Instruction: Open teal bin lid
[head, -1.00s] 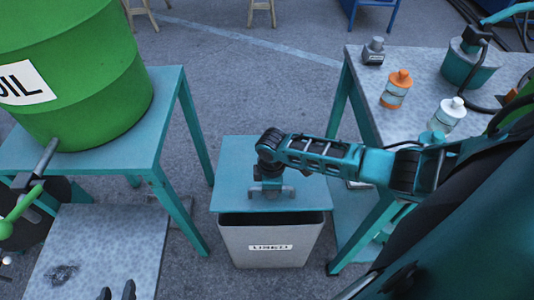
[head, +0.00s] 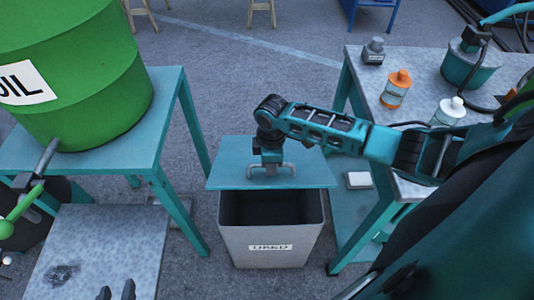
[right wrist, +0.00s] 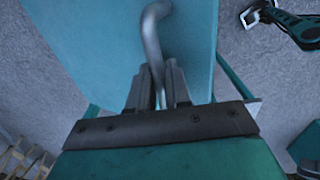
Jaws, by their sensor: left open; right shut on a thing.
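The teal lid (head: 225,176) is held over the back part of the grey bin (head: 238,238), which has a label reading "USED". The front of the bin is uncovered and its dark inside shows. The lid has a metal bar handle (head: 290,171). My right gripper (head: 270,166) is shut on this handle; in the right wrist view the handle (right wrist: 152,40) runs between the fingers (right wrist: 160,88). Whether the lid's back edge touches the bin is hidden. My left gripper (head: 117,292) shows only as two separated dark fingertips at the bottom edge, open and empty.
A green oil drum (head: 85,85) stands on a teal table (head: 172,110) at left. A low grey-topped stand (head: 100,235) is in front of it. At right, a workbench (head: 420,75) holds an orange-capped bottle (head: 396,90) and a white bottle (head: 449,110). Floor behind the bin is clear.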

